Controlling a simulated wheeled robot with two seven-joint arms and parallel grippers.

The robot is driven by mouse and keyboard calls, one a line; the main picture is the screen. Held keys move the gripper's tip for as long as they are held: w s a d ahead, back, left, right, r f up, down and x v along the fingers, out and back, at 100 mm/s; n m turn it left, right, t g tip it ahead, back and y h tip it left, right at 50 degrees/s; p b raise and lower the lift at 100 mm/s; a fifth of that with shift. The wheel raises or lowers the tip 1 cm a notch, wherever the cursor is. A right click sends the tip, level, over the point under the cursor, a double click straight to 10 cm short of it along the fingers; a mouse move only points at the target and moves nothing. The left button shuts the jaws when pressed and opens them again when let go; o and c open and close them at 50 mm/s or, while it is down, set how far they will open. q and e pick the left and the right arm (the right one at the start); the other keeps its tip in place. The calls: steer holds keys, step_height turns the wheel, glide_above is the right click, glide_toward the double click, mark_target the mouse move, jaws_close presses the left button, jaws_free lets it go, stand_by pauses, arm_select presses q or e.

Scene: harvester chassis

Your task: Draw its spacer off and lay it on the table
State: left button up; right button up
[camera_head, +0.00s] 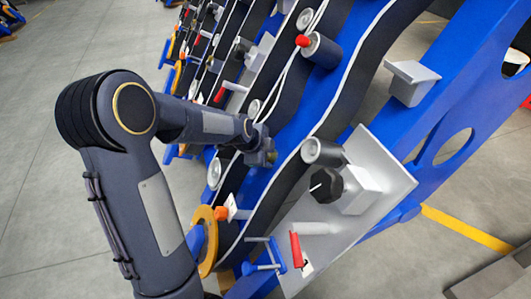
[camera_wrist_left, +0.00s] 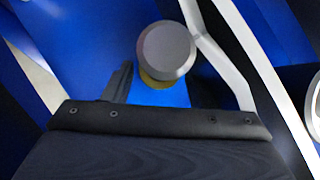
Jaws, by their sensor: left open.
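My left gripper (camera_head: 264,154) is by the blue chassis, among dark curved bands, at the end of my left arm. It is open. In the left wrist view one dark finger (camera_wrist_left: 119,83) shows; I cannot make out the other. A round grey cap with a yellowish lower part (camera_wrist_left: 166,52) stands just beyond and to the right of that finger, apart from it in the picture. I cannot tell whether this is the spacer. In the head view the gripper covers most of that spot. No table is clearly identifiable. My right gripper is not in view.
A grey plate (camera_head: 390,172) carries a black knob (camera_head: 325,186). A red handle (camera_head: 295,248) and an orange ring (camera_head: 207,243) are near the front. A pale strip (camera_wrist_left: 235,60) runs right of the cap. Grey floor (camera_head: 50,130) is open at left.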

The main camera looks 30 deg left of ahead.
arm_select(q)
steer(key=c, duration=0.8)
steer(key=shift+s+a+r+b, duration=0.45)
steer(key=shift+s+a+r, duration=0.25)
steer(key=shift+s+a, duration=0.15)
steer(key=shift+s+a+r+b, duration=0.5)
steer(key=shift+s+a+r, duration=0.2)
steer(key=shift+s, duration=0.3)
steer(key=shift+s+a+r+b, duration=0.45)
steer(key=shift+s+a+r, duration=0.25)
steer(key=shift+s+a, duration=0.15)
steer(key=shift+s+a+r+b, duration=0.25)
steer(key=shift+s+a+r, duration=0.5)
steer(key=shift+s, duration=0.15)
steer(key=shift+s+a+r+b, duration=0.25)
steer(key=shift+s+a+r, duration=0.4)
steer(key=shift+s, duration=0.25)
